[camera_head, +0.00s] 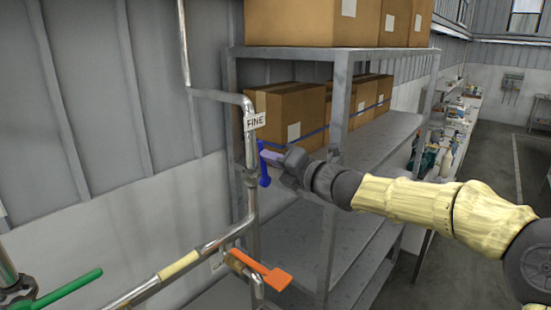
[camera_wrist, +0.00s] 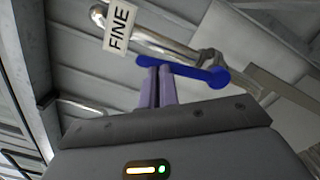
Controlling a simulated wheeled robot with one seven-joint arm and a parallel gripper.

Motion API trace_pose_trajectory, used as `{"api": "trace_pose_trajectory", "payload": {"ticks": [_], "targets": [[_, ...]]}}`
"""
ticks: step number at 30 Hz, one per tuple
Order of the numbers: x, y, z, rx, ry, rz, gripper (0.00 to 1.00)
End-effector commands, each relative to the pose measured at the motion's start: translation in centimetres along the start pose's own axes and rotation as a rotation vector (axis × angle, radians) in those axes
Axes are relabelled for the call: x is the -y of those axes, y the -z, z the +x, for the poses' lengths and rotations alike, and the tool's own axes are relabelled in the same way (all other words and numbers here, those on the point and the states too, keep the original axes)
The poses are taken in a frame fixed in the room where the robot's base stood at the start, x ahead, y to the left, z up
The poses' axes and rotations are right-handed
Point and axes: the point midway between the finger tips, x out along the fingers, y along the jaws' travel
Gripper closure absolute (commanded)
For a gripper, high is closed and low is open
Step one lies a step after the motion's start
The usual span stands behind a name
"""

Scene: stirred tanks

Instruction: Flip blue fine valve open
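The blue fine valve handle (camera_head: 264,177) is on a vertical steel pipe and hangs roughly along it, below a white FINE label (camera_head: 255,121). In the wrist view the blue handle (camera_wrist: 205,74) runs crosswise beyond my fingertips, with its round end at the right. The FINE label (camera_wrist: 118,27) shows at the top there. My gripper (camera_head: 270,157) comes from the right, its fingertips at the handle's upper part. In the wrist view its two purple fingers (camera_wrist: 160,72) are close together with a narrow gap. The tips meet the handle's left part; I cannot tell whether they touch it. No grip shows.
An orange valve handle (camera_head: 263,271) sits on the pipe lower down. A green handle (camera_head: 68,289) is at the lower left. A grey metal shelf (camera_head: 340,95) with cardboard boxes (camera_head: 295,115) stands close behind my arm. Open floor lies at the far right.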

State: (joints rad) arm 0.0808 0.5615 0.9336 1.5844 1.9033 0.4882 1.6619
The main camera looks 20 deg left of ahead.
Motion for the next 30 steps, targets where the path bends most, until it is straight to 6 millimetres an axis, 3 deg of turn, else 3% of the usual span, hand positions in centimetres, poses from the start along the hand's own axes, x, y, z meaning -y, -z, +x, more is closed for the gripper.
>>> {"api": "trace_pose_trajectory", "payload": {"ticks": [20,30], "targets": [[-0.5,0.4,0.3,-0.007,-0.009,0.001,1.0],[-1.0,2.3,-0.2,-0.012,-0.016,-0.001,1.0]]}}
